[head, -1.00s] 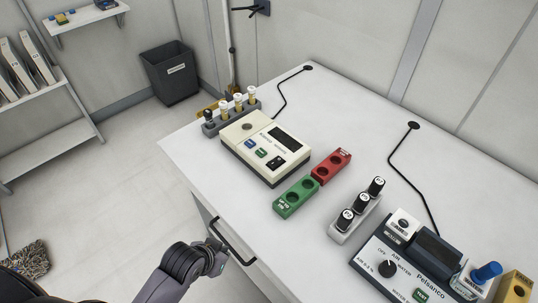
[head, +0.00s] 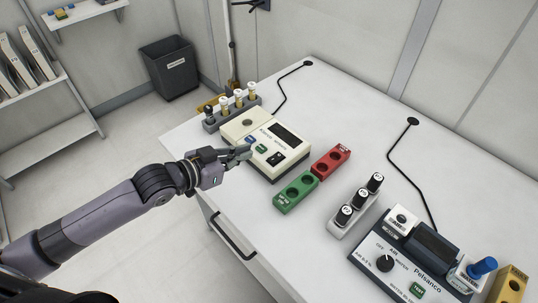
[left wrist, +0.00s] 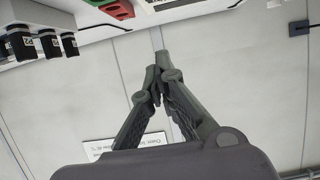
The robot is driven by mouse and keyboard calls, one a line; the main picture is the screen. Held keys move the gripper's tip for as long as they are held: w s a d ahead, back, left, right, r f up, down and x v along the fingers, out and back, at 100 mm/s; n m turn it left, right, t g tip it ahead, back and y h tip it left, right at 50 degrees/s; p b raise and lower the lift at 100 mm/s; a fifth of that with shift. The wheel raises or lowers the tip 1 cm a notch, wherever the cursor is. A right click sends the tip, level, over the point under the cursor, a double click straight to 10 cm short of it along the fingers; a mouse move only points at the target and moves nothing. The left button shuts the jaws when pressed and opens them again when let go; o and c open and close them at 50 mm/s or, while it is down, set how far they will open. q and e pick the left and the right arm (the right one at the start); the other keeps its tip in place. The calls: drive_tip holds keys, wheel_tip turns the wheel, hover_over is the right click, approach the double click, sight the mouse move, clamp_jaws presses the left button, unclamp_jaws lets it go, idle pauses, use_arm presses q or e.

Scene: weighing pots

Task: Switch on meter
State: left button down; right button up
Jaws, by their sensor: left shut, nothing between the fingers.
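The cream meter (head: 262,124) stands on the white bench in the head view. It has a dark display (head: 285,133), a blue button (head: 250,140), a green button (head: 261,149) and a black rocker switch (head: 274,158). My left gripper (head: 241,152) is shut and empty at the meter's front left edge, close to the blue and green buttons. Whether it touches the meter is unclear. In the left wrist view its fingertips (left wrist: 163,72) meet, and only a strip of the meter (left wrist: 175,10) shows at the top. My right gripper is not in view.
Vials in a grey rack (head: 211,126) stand behind the meter. Green (head: 294,192) and red (head: 331,162) two-hole blocks lie to its right. A rack with black-capped vials (head: 359,199) and a dark Pelsanco meter (head: 424,264) stand further right. A drawer handle (head: 231,238) is below the bench edge.

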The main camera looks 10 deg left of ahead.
use_arm(q)
drive_tip(key=shift+d, duration=0.1)
drive_tip(key=p, duration=0.2)
hover_over(268, 167)
drive_tip(key=w, duration=0.1)
drive_tip(key=f, duration=0.1)
drive_tip(key=d+f, duration=0.1)
drive_tip(key=f, duration=0.1)
drive_tip(key=shift+w+f, duration=0.1)
drive_tip(key=shift+f, duration=0.2)
drive_tip(key=f, duration=0.2)
drive_tip(key=shift+s+a+f, duration=0.3)
drive_tip(key=shift+f, duration=0.1)
drive_tip(key=shift+s+a+f, duration=0.1)
drive_tip(key=shift+s+f, duration=0.05)
drive_tip(key=shift+f, duration=0.5)
drive_tip(key=shift+s+a+f, duration=0.1)
drive_tip(key=shift+s+f, duration=0.05)
drive_tip(key=shift+f, duration=0.5)
drive_tip(key=shift+r, duration=0.2)
